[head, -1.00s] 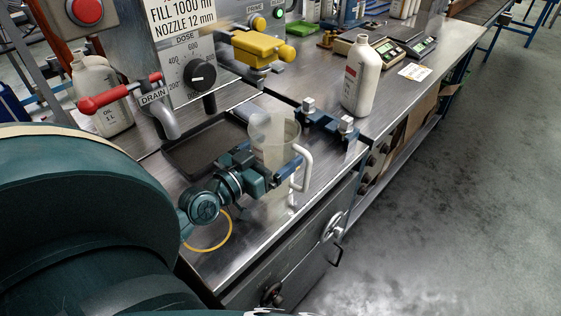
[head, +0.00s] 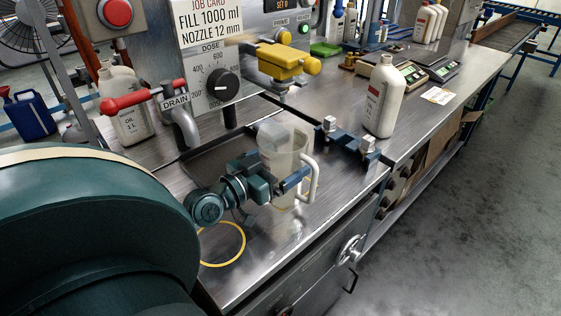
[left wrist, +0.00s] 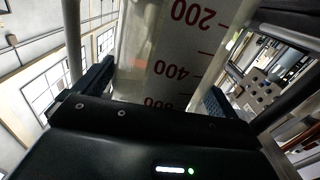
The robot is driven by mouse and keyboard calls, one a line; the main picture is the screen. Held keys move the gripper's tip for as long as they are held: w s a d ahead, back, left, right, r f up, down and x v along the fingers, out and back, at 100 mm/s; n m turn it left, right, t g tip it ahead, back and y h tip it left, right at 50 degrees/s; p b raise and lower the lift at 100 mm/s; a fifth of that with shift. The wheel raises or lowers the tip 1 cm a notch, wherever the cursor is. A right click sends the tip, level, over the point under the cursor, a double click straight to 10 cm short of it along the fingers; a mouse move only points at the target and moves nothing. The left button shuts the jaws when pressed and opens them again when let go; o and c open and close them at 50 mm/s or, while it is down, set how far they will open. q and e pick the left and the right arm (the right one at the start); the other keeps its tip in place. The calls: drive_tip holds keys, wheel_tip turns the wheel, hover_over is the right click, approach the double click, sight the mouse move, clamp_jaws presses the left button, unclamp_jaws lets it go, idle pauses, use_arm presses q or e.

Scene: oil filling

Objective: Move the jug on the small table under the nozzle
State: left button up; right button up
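The clear jug (head: 272,163) with a white handle (head: 310,178) is upright over the steel worktop, at the right edge of the dark drip tray. Red scale marks show on the jug in the left wrist view (left wrist: 170,70). My left gripper (head: 286,183) has its fingers on both sides of the jug and is closed on it. I cannot tell whether the jug's base touches the steel. The nozzle (head: 229,117) points down over the tray (head: 197,168), to the left of and behind the jug. My right gripper is not in view.
A yellow ring (head: 243,243) lies on the steel in front. A blue fixture with metal posts (head: 347,147) stands just right of the jug, and a white bottle (head: 384,100) beyond it. The red-handled drain valve (head: 145,97) juts out left of the nozzle. A yellow valve (head: 283,60) sits above.

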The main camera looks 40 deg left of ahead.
use_arm(q)
drive_tip(key=shift+o, duration=0.2)
drive_tip(key=shift+s, duration=0.15)
drive_tip(key=shift+s+f, duration=0.15)
drive_tip(key=shift+s, duration=0.15)
drive_tip(key=s+a, duration=0.1)
drive_tip(key=s, duration=1.1)
drive_tip(key=shift+s+b, duration=0.15)
drive_tip(key=shift+b, duration=0.3)
